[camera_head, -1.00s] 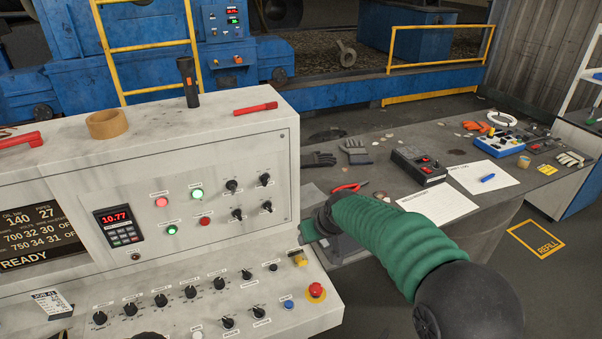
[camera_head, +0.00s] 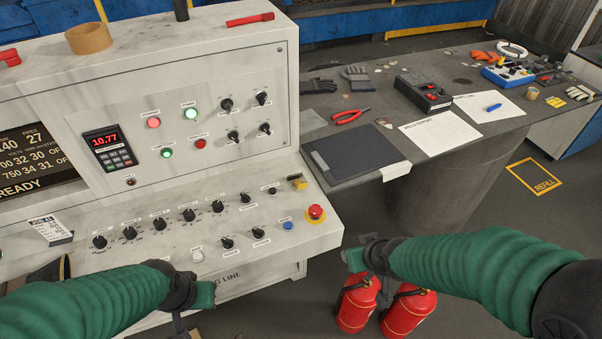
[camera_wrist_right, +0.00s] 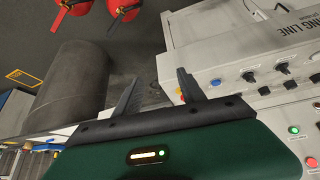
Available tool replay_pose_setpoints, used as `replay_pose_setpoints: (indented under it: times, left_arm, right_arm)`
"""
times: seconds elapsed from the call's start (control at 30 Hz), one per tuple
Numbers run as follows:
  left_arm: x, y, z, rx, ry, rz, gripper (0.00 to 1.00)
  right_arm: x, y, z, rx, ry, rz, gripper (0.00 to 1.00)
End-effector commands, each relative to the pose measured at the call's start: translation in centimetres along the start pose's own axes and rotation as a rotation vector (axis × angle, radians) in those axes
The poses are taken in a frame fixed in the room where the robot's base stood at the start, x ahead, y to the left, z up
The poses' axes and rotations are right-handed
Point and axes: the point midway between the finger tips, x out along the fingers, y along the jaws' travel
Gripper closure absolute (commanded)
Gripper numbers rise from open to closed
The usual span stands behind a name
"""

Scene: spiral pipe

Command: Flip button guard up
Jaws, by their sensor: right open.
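A small yellow guard (camera_head: 298,181) sits at the right end of the white console's sloped panel. It looks lowered, but it is too small to be sure. A red mushroom button (camera_head: 316,213) on a yellow base is just below it, with a blue button (camera_head: 289,226) to the left. My right gripper (camera_head: 362,262) is below and right of the panel corner, apart from the guard. In the wrist view its two fingers (camera_wrist_right: 158,90) are spread and empty, with a bit of yellow by one finger. My left gripper (camera_head: 190,305) is in front of the console; its fingertips are unclear.
Rows of black knobs (camera_head: 189,214) line the white console (camera_head: 330,236). Two red fire extinguishers (camera_head: 357,303) stand on the floor beneath my right gripper. A grey side table (camera_head: 455,150) holds papers, red pliers (camera_head: 351,116) and gloves.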

Motion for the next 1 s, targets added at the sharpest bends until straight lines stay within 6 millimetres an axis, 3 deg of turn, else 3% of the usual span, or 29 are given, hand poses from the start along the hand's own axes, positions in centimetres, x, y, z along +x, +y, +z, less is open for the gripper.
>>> replay_pose_setpoints:
  times: [0.03,0.1,0.2,0.3,0.47,0.67,1.0]
  left_arm:
    - [4.7,0.0,1.1,0.0,-0.001,0.0,1.0]
    - [7.1,0.0,1.7,0.0,-0.002,0.0,1.0]
    - [9.2,0.0,2.2,0.0,-0.001,0.0,1.0]
    - [9.8,0.0,2.3,0.0,-0.001,0.0,1.0]
    - [10.2,0.0,2.4,0.0,0.0,0.0,1.0]
    - [12.0,0.0,2.8,0.0,0.0,0.0,1.0]
    - [12.7,0.0,3.0,0.0,0.0,0.0,1.0]
  right_arm:
    - [4.7,-0.6,-0.4,-0.023,0.106,-0.025,0.53]
    - [6.7,-2.0,-3.6,-0.058,0.276,-0.066,0.53]
    - [6.8,-3.4,-7.8,-0.078,0.486,-0.109,0.53]
    - [5.7,-4.0,-10.4,-0.082,0.609,-0.129,0.53]
    - [5.9,-4.6,-11.9,-0.084,0.643,-0.137,0.53]
    - [10.0,-5.4,-14.4,-0.082,0.636,-0.14,0.53]
    - [16.4,-6.6,-19.5,-0.084,0.635,-0.137,0.53]
